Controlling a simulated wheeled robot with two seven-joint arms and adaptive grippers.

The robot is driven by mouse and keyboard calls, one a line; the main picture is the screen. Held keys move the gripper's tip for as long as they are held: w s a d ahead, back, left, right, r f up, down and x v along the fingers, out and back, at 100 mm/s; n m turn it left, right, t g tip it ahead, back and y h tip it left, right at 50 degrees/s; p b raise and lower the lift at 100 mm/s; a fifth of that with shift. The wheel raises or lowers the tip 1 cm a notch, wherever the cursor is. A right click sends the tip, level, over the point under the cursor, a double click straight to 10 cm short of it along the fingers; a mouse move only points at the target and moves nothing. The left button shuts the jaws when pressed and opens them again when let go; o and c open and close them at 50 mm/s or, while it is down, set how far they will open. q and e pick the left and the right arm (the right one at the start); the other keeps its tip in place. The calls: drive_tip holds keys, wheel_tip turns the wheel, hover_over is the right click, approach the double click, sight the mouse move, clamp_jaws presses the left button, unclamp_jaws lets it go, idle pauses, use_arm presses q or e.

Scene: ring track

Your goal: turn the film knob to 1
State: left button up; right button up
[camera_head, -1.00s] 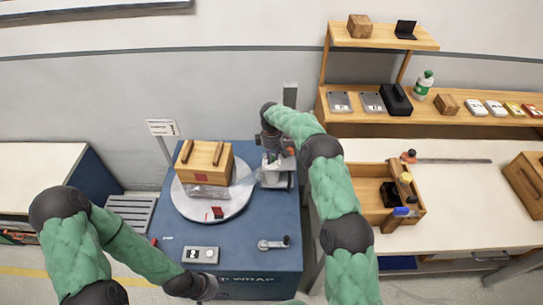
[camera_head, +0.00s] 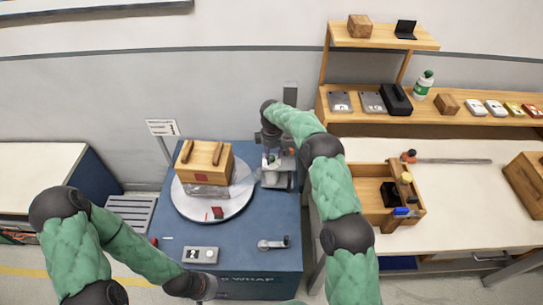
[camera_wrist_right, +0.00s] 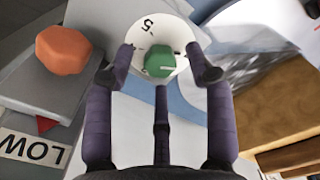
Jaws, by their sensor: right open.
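The green knob (camera_wrist_right: 160,60) sits on a white round dial (camera_wrist_right: 150,30) with a "5" showing on its upper left; other marks are hidden or too small to read. It belongs to the grey unit (camera_head: 276,180) on the blue machine's back right. My right gripper (camera_wrist_right: 165,64) is open, its fingers spread on both sides of the green knob; I cannot tell if they touch it. In the head view it hangs over the unit (camera_head: 274,150). My left gripper (camera_head: 204,287) is low at the front; its fingers are not clear.
An orange knob (camera_wrist_right: 62,50) with a "LOW" label (camera_wrist_right: 32,148) is beside the dial. A wooden box (camera_head: 205,162) stands on the white turntable (camera_head: 186,205) to the left. A control panel (camera_head: 201,255) and a crank (camera_head: 272,243) are on the blue top (camera_head: 240,232).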

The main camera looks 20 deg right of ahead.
sight(272, 158)
wheel_tip(272, 158, up, 11)
idle(0.4)
idle(0.4)
